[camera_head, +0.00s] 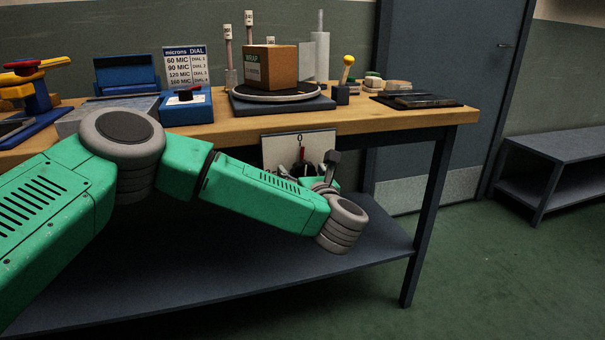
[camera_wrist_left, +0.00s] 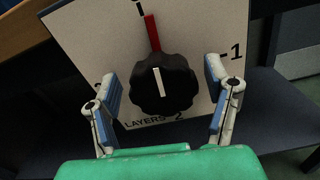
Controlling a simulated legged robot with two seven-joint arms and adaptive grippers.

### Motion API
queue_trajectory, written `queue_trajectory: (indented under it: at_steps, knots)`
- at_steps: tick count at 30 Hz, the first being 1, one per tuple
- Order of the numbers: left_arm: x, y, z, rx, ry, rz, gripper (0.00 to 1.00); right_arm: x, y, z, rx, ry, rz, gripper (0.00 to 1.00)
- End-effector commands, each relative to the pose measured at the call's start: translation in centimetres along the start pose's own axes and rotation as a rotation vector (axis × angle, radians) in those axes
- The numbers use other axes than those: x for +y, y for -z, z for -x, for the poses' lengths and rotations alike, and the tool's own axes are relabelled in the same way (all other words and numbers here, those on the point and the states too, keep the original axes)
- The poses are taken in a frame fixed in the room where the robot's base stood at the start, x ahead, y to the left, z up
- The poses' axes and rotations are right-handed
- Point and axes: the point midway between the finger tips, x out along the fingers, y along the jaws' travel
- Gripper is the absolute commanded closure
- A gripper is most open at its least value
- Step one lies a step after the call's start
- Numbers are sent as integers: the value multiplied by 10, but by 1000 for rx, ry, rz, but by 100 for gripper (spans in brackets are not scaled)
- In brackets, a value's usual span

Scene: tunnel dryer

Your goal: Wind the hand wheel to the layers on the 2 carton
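The hand wheel is a black lobed knob (camera_wrist_left: 178,88) with a white line on a pale dial panel (camera_wrist_left: 90,40). The panel reads LAYERS, with 1 at the right and 2 at the bottom. A red bar (camera_wrist_left: 152,33) runs from the knob up toward the top mark, which reads 0 in the head view. My left gripper (camera_wrist_left: 160,72) is open, with one finger on each side of the knob; contact cannot be told. In the head view it partly hides the knob below the panel's 0. The brown carton (camera_head: 278,69) has a WRAP label whose smaller text is unreadable. My right gripper is out of view.
The carton stands on a round turntable (camera_head: 262,97) on the wooden bench (camera_head: 390,117). A blue dial box (camera_head: 198,108) and a microns chart (camera_head: 186,66) are to its left. A lower shelf (camera_head: 250,277) lies under the bench and my arm.

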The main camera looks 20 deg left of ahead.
Motion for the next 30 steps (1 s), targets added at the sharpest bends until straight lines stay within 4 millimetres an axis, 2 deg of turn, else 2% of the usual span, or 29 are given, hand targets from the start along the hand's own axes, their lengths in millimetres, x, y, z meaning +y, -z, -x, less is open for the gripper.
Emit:
queue_trajectory:
  at_steps: [1, 3, 4, 17, 30]
  knots:
    - [-1, 0, 1, 0, 1, 0, 46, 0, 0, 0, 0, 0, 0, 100]
    - [-1, 0, 0, 0, 1, 0, 71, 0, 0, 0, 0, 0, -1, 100]
    - [0, 0, 0, 0, 1, 1, 79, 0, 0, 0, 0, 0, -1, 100]
    - [-1, -1, 1, 1, 4, -58, 78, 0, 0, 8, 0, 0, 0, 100]
    - [-3, -2, 1, 1, 5, -405, 78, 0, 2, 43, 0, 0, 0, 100]
